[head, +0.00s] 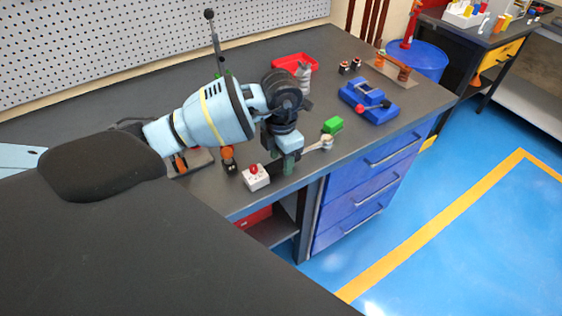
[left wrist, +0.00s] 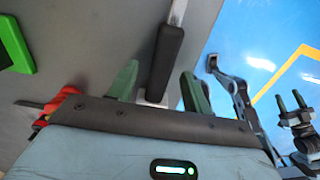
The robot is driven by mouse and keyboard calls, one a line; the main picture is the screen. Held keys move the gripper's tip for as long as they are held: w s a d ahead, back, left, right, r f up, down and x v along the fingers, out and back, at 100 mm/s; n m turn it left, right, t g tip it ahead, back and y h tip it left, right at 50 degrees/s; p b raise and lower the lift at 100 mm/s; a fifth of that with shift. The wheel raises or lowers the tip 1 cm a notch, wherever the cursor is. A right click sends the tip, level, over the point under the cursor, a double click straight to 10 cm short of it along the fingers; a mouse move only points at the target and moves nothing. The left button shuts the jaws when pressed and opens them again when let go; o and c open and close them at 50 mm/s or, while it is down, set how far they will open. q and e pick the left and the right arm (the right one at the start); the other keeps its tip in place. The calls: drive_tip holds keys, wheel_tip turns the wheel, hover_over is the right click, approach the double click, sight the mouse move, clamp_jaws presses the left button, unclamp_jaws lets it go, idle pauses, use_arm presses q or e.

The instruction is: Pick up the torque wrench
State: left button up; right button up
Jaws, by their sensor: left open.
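The torque wrench lies on the dark workbench. The fingers are open and stand apart on either side of the handle. I cannot tell whether they touch it. My right gripper cannot be made out in the head view.
A green block (head: 333,125) lies just behind the wrench. A white box with a red button (head: 256,177) stands left of the gripper, near the front edge. Blue drawers (head: 360,185) are below.

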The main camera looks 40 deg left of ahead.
use_arm(q)
clamp_jaws()
drive_tip(key=shift+r, duration=0.1)
